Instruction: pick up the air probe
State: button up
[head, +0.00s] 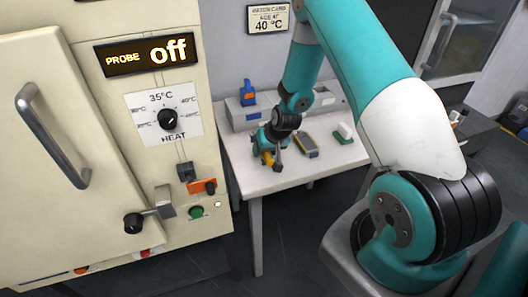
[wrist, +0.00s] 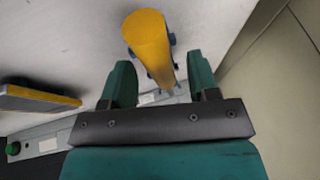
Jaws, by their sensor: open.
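The air probe seems to be the yellow cylinder (wrist: 148,38) with small blue parts in the wrist view. In the head view a bit of yellow (head: 267,157) shows at my gripper, low over the white table. My gripper (wrist: 160,74) is open, with one finger to each side of the cylinder's lower part in the picture. I see a gap on both sides and cannot tell any touch. In the head view my gripper (head: 271,148) hides most of the probe.
A grey and yellow device (head: 306,145) lies right of my gripper on the white table (head: 290,178); it also shows in the wrist view (wrist: 38,97). A green and white object (head: 343,133) and a blue bottle (head: 247,93) are nearby. The cream cabinet (head: 70,120) reads "PROBE off".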

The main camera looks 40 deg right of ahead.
jog(key=shift+f, duration=0.2)
grip_shut()
dwell(0.3)
jog(key=shift+r, duration=0.1)
